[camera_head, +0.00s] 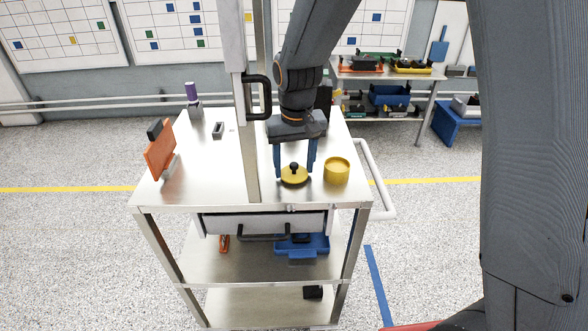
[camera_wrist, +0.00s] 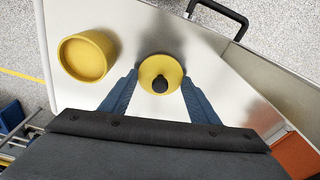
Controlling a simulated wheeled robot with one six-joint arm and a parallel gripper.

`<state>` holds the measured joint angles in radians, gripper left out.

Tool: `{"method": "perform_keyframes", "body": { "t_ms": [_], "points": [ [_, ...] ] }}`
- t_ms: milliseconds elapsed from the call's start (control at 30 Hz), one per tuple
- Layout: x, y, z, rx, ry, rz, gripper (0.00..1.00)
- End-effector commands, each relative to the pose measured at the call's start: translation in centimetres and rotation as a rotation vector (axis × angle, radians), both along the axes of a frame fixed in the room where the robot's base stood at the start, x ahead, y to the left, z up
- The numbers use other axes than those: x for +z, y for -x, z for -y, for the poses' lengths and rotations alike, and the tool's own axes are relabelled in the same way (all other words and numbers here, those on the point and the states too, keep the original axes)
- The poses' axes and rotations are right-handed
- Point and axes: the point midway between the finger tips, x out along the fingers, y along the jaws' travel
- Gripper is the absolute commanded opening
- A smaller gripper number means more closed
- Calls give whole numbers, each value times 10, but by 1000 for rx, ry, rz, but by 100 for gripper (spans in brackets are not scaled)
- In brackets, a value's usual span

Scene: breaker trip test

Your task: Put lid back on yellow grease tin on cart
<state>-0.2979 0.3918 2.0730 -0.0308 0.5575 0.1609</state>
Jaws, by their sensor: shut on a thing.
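The yellow lid (camera_head: 295,177) is a flat round disc with a black knob, over the front part of the cart top (camera_head: 215,185). My gripper (camera_head: 294,172) has its two blue fingers on opposite sides of the lid's rim and is shut on it. The lid also shows between the fingers in the wrist view (camera_wrist: 160,68). I cannot tell whether the lid touches the cart top or hangs just above it. The yellow grease tin (camera_head: 336,171) stands upright and open just right of the lid; in the wrist view the tin (camera_wrist: 87,57) is at left, apart from my fingers.
A pale upright post with a black handle (camera_head: 258,97) stands left of my gripper. An orange panel (camera_head: 159,152), a purple-topped bottle (camera_head: 193,98) and a small dark block (camera_head: 218,130) are on the cart's left. A push handle (camera_head: 380,180) sticks out at right.

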Motion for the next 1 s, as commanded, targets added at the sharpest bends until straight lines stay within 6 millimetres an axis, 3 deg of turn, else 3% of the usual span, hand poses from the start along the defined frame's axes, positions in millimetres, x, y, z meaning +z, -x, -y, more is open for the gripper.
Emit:
{"method": "perform_keyframes", "body": {
  "t_ms": [533,1000],
  "points": [
    [84,-2,-1,0,-1,3,34],
    [84,-4,1,-2,0,0,34]
  ]
}}
